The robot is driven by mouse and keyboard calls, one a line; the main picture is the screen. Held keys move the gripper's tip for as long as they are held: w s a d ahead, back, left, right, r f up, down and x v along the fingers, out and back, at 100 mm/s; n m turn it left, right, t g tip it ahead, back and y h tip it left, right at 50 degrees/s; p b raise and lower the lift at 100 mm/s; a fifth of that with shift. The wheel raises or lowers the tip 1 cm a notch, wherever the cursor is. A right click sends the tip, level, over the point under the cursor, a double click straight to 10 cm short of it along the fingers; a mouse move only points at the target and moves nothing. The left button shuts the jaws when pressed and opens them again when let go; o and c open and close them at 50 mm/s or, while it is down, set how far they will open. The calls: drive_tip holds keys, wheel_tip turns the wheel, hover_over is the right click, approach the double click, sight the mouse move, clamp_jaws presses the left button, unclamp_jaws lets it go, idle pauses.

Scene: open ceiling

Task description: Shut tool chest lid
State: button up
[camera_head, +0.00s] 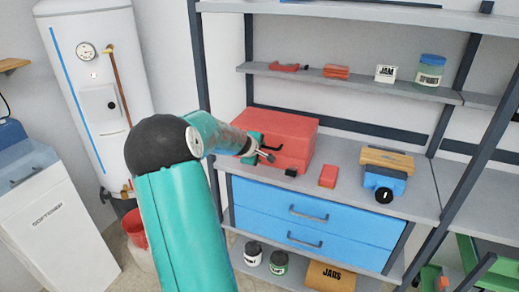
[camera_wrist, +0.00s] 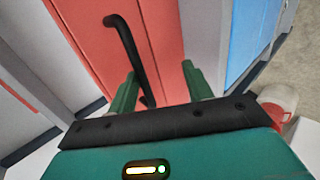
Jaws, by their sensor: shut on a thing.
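The red tool chest (camera_head: 285,128) sits on the grey worktop, and its top looks flat and down. I see no open gap, but my arm hides its left front part. A black handle (camera_head: 268,137) is on its front. My gripper (camera_head: 263,152) is at this front side. In the wrist view, the red chest face (camera_wrist: 168,45) fills the middle and the black bar handle (camera_wrist: 124,45) runs down towards my green fingers. The fingers of my gripper (camera_wrist: 158,78) stand apart, with the handle's lower end between them.
Blue drawers (camera_head: 310,220) are below the worktop. A shelf (camera_head: 350,82) with a jam box and jar runs above. A white boiler (camera_head: 97,85) stands left.

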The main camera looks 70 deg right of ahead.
drive_tip(key=shift+a+f, duration=0.35)
drive_tip(key=shift+f, duration=0.1)
drive_tip(key=shift+o, duration=0.4)
drive_tip(key=shift+w+a+r, duration=0.15)
drive_tip(key=shift+r, duration=0.05)
drive_tip(key=v, duration=1.3)
drive_tip(key=shift+r, duration=0.5)
drive_tip(key=shift+c, duration=0.4)
